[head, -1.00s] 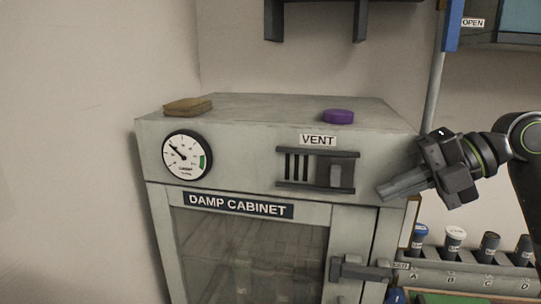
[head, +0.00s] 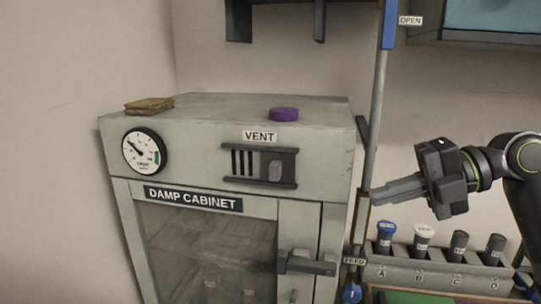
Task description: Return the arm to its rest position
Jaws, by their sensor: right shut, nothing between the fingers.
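My right gripper (head: 392,191) is shut and empty. It hangs in the air to the right of the damp cabinet (head: 320,125), its fingers pointing left, in front of a grey pole (head: 374,110) in the picture. My right arm comes in from the right edge. The vent slider (head: 275,170) on the cabinet front sits at the right of its frame, with dark slots showing at the left. The cabinet's glass door (head: 205,250) looks shut. My left gripper is not in view.
A rack (head: 430,262) with several capped vials stands below my right gripper. A purple lid (head: 284,114) and a folded brown cloth (head: 149,105) lie on the cabinet. A blue-fronted box (head: 490,18) is at the upper right. The wall between is clear.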

